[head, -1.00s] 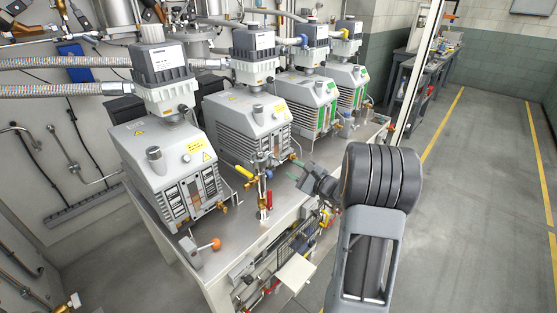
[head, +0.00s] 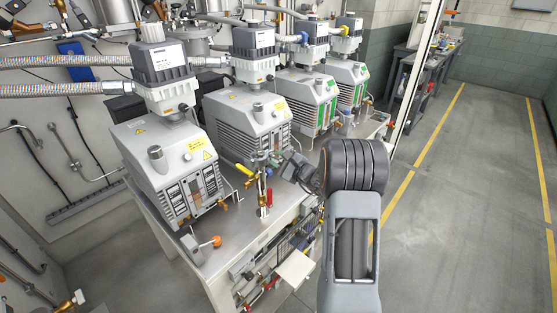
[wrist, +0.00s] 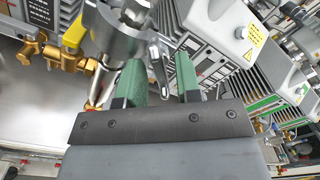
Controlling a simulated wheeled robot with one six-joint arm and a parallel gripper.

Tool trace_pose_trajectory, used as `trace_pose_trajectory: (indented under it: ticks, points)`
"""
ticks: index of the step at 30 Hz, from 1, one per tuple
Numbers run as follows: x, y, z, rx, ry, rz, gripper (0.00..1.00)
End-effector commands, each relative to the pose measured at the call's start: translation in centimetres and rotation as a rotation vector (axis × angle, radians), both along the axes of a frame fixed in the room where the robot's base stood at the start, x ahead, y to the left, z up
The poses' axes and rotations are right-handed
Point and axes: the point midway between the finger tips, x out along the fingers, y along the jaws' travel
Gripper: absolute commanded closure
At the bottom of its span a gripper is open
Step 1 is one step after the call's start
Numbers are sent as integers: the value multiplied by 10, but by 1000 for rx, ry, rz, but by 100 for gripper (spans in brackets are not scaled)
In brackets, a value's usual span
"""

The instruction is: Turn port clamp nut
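A silver cylindrical fitting with a clamp (wrist: 120,32) fills the upper left middle of the wrist view. A small bright metal piece, perhaps the clamp nut (wrist: 157,62), shows between the two green fingers. My gripper (wrist: 161,72) is open, with one finger on each side of that piece. The left finger overlaps the fitting in the picture; I cannot tell whether it touches. In the head view my gripper (head: 277,160) is at the upright valve assembly (head: 262,180) on the bench front, and the nut is too small to make out there.
Several grey vacuum pumps (head: 170,165) stand in a row on the metal bench (head: 215,257). Brass fittings (wrist: 62,55) and a yellow handle (wrist: 75,32) are close left of the fingers. An orange-knobbed lever (head: 205,243) is at the bench's near end. The floor at right is clear.

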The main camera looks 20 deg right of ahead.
Motion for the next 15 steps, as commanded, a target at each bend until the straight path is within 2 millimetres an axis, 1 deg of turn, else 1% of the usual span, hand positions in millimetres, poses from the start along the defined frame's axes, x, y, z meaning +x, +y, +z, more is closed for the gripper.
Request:
trace_pose_trajectory:
  ticks: [1, 9, 15]
  points:
    - [0, 0, 0, 0, 0, 0, 73]
    - [0, 0, 0, 0, 0, 0, 99]
    - [0, 0, 0, 0, 0, 0, 100]
